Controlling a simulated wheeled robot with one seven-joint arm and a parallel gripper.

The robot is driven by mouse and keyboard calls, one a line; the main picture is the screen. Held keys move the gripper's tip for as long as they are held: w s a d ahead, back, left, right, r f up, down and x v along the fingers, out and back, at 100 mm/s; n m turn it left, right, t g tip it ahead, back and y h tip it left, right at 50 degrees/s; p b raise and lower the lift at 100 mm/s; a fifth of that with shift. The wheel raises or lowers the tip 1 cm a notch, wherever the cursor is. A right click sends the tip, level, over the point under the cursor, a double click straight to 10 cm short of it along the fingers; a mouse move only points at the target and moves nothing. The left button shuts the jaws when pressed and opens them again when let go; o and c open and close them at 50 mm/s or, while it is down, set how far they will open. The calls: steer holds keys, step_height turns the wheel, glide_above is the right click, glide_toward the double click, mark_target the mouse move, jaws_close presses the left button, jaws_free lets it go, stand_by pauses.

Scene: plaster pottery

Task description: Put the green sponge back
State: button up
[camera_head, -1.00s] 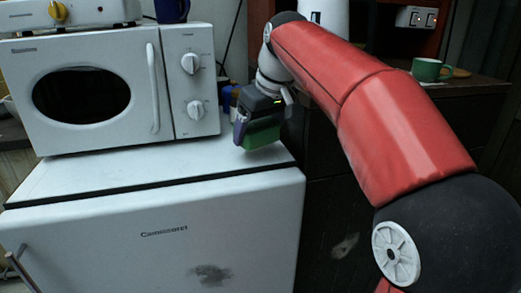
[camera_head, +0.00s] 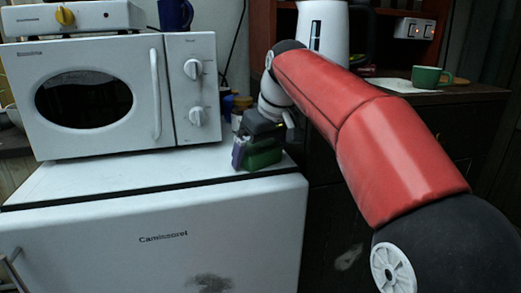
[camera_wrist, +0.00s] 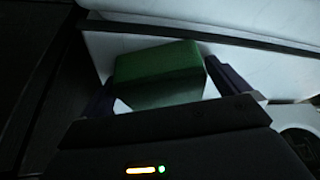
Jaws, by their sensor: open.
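The green sponge (camera_head: 264,158) is at the right end of the white fridge top (camera_head: 130,182), in front of and to the right of the microwave. It appears to rest on that surface. In the wrist view the sponge (camera_wrist: 160,66) lies between the two dark fingers of my gripper (camera_wrist: 162,84). The fingers stand apart, one on each side, with a small gap visible at the right finger. In the head view my gripper (camera_head: 252,156) is over the sponge and partly hides it. The far finger is hidden there.
The white microwave (camera_head: 180,140) stands left of my gripper, with small jars (camera_head: 240,108) behind. The fridge top's right edge is close to the sponge.

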steer(key=p+v, duration=0.3)
steer(key=v, duration=0.9)
steer(key=shift+r, duration=0.2)
steer(key=s+d+f+m+t+h, duration=0.1)
steer(key=s+d+f+m, duration=0.2)
steer(key=s+d+f, duration=0.3)
steer(key=s+d+f+m+t+h, duration=0.1)
steer(key=s+d+f+m, duration=0.3)
steer(key=s+f, duration=1.3)
step_height(320, 180, down, 3)
steer(key=shift+d+f+m+h, duration=0.1)
steer(key=shift+d+m+h, duration=0.25)
steer(key=shift+d, duration=0.85)
